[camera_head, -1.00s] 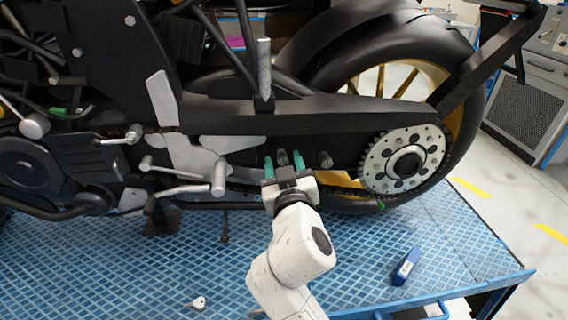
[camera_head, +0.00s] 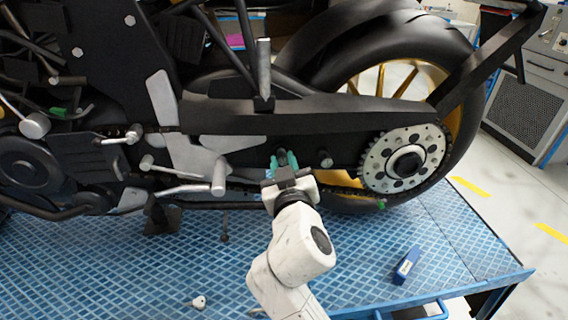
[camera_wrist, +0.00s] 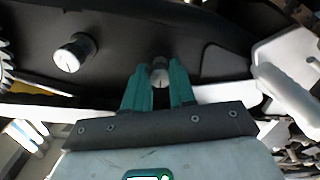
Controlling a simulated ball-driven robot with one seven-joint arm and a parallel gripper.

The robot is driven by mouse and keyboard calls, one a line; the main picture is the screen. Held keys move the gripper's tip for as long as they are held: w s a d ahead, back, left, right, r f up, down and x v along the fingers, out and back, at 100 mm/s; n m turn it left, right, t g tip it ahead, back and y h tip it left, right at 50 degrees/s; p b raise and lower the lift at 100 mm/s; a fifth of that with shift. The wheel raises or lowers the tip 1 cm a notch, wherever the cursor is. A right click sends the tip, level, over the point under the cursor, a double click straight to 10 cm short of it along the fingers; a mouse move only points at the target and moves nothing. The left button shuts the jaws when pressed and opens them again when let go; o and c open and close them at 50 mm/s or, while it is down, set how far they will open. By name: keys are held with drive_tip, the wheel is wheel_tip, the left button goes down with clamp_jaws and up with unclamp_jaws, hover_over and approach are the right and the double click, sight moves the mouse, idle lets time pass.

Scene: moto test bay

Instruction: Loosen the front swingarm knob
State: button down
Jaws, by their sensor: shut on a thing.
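The front swingarm knob (camera_head: 282,154) is a small dark cylinder on the black swingarm (camera_head: 325,122). My gripper (camera_head: 283,161) reaches up to it from below, with its teal fingers closed on both sides of it. In the wrist view the knob's grey end face (camera_wrist: 159,77), with a dark line mark, shows between the two fingertips. The rear swingarm knob (camera_head: 326,158) sits to the right, clear of my gripper. In the wrist view this rear knob (camera_wrist: 75,52) is at the upper left, with a pale marked face.
The sprocket (camera_head: 405,160) and rear wheel are right of the knobs. A grey foot peg (camera_head: 218,178) sticks out close to the left of my gripper. On the blue bench (camera_head: 350,290) lie a blue box (camera_head: 406,266) and a small white piece (camera_head: 199,302).

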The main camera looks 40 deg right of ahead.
drive_tip(key=n+p, duration=0.1)
drive_tip(key=n, duration=0.3)
drive_tip(key=shift+r+n+p, duration=0.1)
drive_tip(key=shift+n+p, duration=0.25)
drive_tip(key=shift+n, duration=0.05)
drive_tip(key=n+p, duration=0.2)
drive_tip(key=n, duration=0.3)
drive_tip(key=shift+p, duration=0.3)
drive_tip(key=n+p, duration=0.3)
drive_tip(key=n, duration=0.2)
drive_tip(key=shift+r+n, duration=0.1)
drive_tip(key=shift+n, duration=0.3)
drive_tip(key=n+p, duration=0.2)
drive_tip(key=n, duration=0.2)
drive_tip(key=shift+n, duration=0.4)
drive_tip(key=shift+n+p, duration=0.3)
drive_tip(key=c, duration=0.9)
unclamp_jaws()
drive_tip(key=shift+s, duration=0.15)
